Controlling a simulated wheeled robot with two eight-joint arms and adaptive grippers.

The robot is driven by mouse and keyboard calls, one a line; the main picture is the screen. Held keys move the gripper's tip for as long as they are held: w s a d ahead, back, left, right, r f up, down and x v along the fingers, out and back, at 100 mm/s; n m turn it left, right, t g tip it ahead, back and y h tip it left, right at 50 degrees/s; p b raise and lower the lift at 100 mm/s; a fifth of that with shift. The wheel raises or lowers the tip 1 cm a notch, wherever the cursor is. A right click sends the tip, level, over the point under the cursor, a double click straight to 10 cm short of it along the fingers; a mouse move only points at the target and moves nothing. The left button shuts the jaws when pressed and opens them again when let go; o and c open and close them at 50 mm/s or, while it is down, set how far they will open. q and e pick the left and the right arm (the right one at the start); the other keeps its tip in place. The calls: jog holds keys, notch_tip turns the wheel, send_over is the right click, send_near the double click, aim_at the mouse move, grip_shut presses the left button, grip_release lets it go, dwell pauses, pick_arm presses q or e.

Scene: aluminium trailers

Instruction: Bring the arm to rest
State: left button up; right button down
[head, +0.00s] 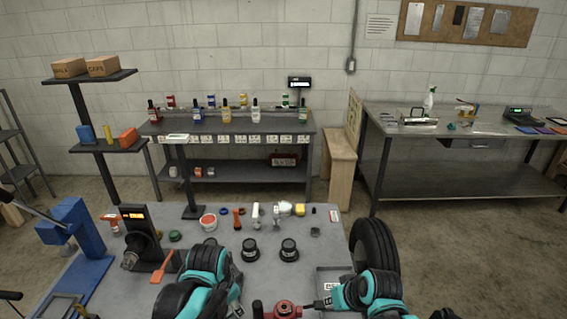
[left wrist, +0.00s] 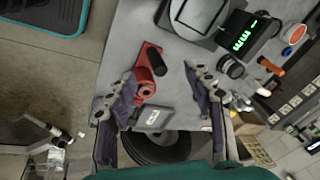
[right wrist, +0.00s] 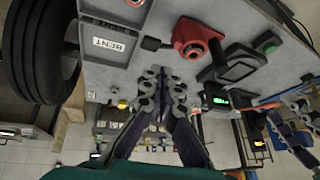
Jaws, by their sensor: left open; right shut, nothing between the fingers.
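The grey bench (head: 215,240) carries several items: a blue press (head: 75,235), a black display unit (head: 138,230), two black round pieces (head: 289,250) and a tray labelled BENT (right wrist: 103,43). A tyre (head: 374,250) stands at the right edge. Shelves with bottles stand behind.

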pick_arm(q)
jog(key=s+a+f+n+t+b, duration=0.2)
jog(key=s+n+b, duration=0.1)
jog(key=s+n, duration=0.2)
jog(key=s+a+f+n+t+b, duration=0.1)
jog(key=s+a+f+n+b, duration=0.1)
jog(key=s+f+n+b, duration=0.1)
jog(key=shift+s+a+n+t+b, duration=0.15)
jog(key=shift+s+n+t+b, duration=0.25)
jog(key=shift+s+n+b, duration=0.65)
pick_arm(e)
jog(key=s+d+f+m+t+h, duration=0.1)
jog(key=s+d+f, duration=0.1)
jog(key=s, duration=0.3)
jog(key=s+d+f+m+t+h, duration=0.1)
jog(key=s+d, duration=0.2)
jog(key=s, duration=0.2)
jog(key=shift+s+d+f+h, duration=0.15)
jog(key=shift+s+f+h, duration=0.15)
jog(key=shift+f, duration=0.1)
